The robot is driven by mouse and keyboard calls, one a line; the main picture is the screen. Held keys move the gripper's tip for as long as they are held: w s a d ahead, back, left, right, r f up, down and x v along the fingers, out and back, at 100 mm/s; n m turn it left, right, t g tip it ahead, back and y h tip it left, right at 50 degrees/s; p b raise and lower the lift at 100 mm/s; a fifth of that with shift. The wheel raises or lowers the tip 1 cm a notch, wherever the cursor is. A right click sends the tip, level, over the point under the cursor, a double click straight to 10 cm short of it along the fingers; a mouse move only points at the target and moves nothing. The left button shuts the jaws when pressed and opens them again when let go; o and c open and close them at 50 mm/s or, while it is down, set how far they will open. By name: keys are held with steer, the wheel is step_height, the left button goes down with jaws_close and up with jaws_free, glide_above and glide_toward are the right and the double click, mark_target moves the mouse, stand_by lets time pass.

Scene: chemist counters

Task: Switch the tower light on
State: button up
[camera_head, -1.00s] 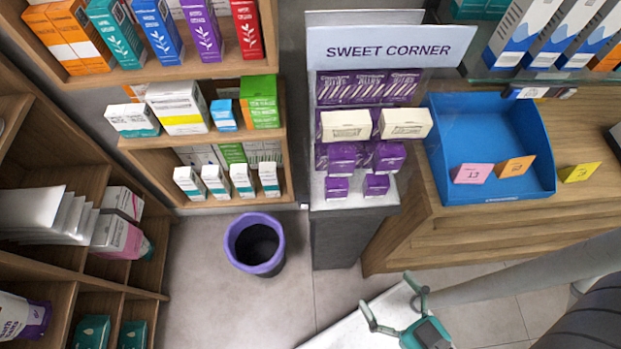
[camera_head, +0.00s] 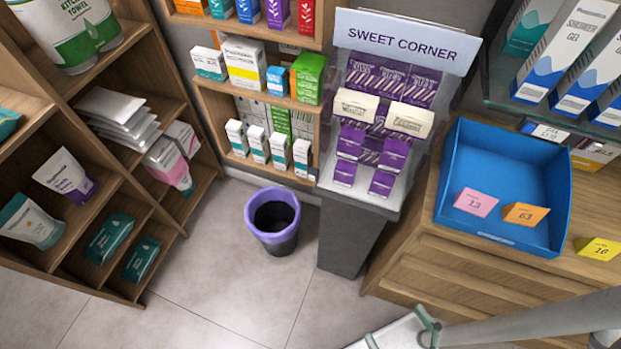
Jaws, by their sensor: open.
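No tower light shows in the head view.
A purple-rimmed bin (camera_head: 272,217) stands on the floor by the grey sweet stand (camera_head: 350,232). A wooden counter (camera_head: 450,265) with a blue tray (camera_head: 505,155) is at right. Wooden shelves (camera_head: 118,165) line the left. The floor (camera_head: 225,290) at lower middle is clear.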

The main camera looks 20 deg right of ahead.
steer(key=c, duration=0.4)
steer(key=shift+w+a+f, duration=0.1)
steer(key=shift+w+f, duration=0.05)
steer(key=shift+f, duration=0.15)
steer(key=c, duration=0.4)
steer(key=f+n, duration=0.1)
steer(key=f, duration=0.1)
steer(key=w+f+n+g, duration=0.1)
steer(key=f, duration=0.1)
steer(key=a+f+n+y, duration=0.1)
steer(key=f, duration=0.1)
steer(key=shift+w+f, duration=0.15)
steer(key=shift+w, duration=0.2)
jaws_close()
steer(key=w+d+f+n+g+h, duration=0.2)
steer(key=w+f+n+g+h, duration=0.15)
steer(key=w+f+n, duration=0.7)
steer(key=w+a+r+m+t+h, duration=0.1)
steer(key=w+a+r+t+h, duration=0.1)
steer(key=w+a+h, duration=0.35)
steer(key=w+a+r+m+t+h, duration=0.2)
steer(key=w+r+h, duration=0.1)
steer(key=w, duration=0.5)
steer(key=a+r+m+h, duration=0.1)
steer(key=a+r+h, duration=0.2)
steer(key=a+r, duration=0.2)
steer(key=shift+r, duration=0.35)
steer(key=shift+s+m, duration=0.1)
steer(key=shift+m, duration=0.15)
